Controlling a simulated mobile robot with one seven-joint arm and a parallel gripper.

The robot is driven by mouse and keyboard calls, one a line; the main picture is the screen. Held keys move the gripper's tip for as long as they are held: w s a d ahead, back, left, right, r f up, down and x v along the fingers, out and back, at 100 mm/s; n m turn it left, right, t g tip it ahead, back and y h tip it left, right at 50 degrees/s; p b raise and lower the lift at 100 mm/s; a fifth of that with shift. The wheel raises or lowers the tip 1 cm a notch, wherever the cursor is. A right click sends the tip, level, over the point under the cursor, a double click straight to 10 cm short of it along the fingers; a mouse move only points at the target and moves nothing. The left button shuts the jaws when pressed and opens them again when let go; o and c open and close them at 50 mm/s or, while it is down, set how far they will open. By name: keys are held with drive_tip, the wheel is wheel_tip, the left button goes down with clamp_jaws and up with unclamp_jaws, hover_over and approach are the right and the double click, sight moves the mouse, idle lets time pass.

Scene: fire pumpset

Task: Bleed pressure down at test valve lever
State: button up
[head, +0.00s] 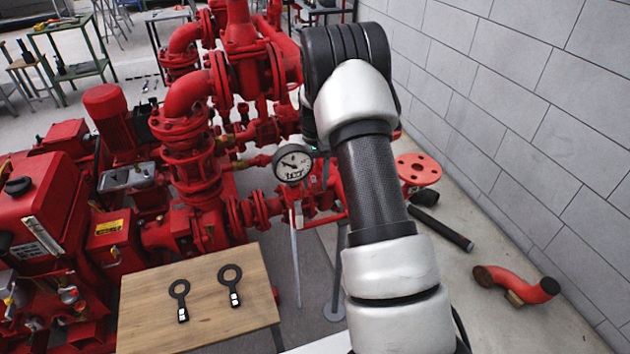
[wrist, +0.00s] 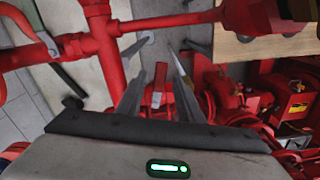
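In the wrist view a short red lever (wrist: 161,75), with a pale metal piece at its lower end, shows between the two grey fingers of my gripper (wrist: 157,80). The fingers are spread apart, with visible gaps on both sides of the lever. I cannot tell whether the lever lies at fingertip depth or beyond. In the head view my arm hides most of the gripper; a dark part of it shows behind the gauge. The round white pressure gauge (head: 292,163) has a dark needle; its reading is too small to tell.
Red pump pipework (head: 190,150) surrounds the gripper; a red pipe (wrist: 104,50) runs close by on the left in the wrist view. A wooden table (head: 150,315) with two black ring-headed tags stands front left. A grey block wall (head: 520,100) closes the right side. A loose red elbow pipe (head: 515,287) lies on the floor.

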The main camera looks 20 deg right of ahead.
sight(315, 188)
wheel_tip(315, 188, up, 17)
drive_tip(key=p, duration=0.1)
drive_tip(key=shift+r, duration=0.15)
